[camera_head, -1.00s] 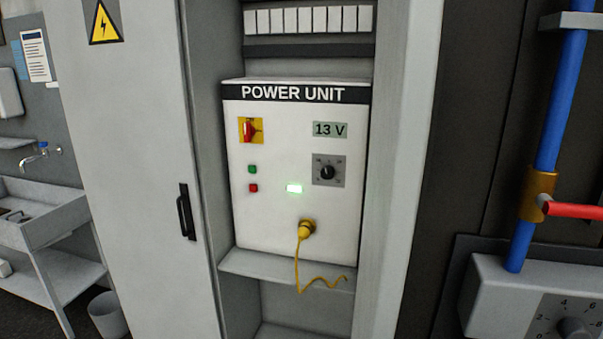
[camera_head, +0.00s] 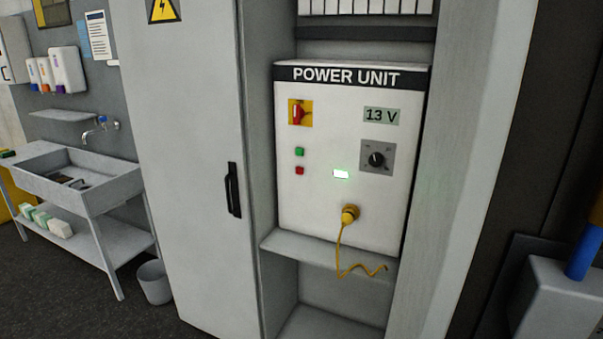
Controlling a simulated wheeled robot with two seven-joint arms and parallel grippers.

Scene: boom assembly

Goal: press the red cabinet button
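The red button (camera_head: 300,170) is a small square on the left side of the white power unit (camera_head: 310,215), just below a green button (camera_head: 299,152). The power unit stands on a shelf inside the grey cabinet, and its display (camera_head: 381,116) reads 13 V. A red rotary switch on a yellow plate (camera_head: 300,113) is above the buttons. Neither of my grippers shows in the head view.
A grey cabinet door (camera_head: 190,150) with a black handle (camera_head: 233,190) is left of the unit. A yellow cable (camera_head: 343,256) hangs from a yellow plug (camera_head: 350,214) over the shelf edge. A sink (camera_head: 80,170) and a bin (camera_head: 155,282) stand at the left.

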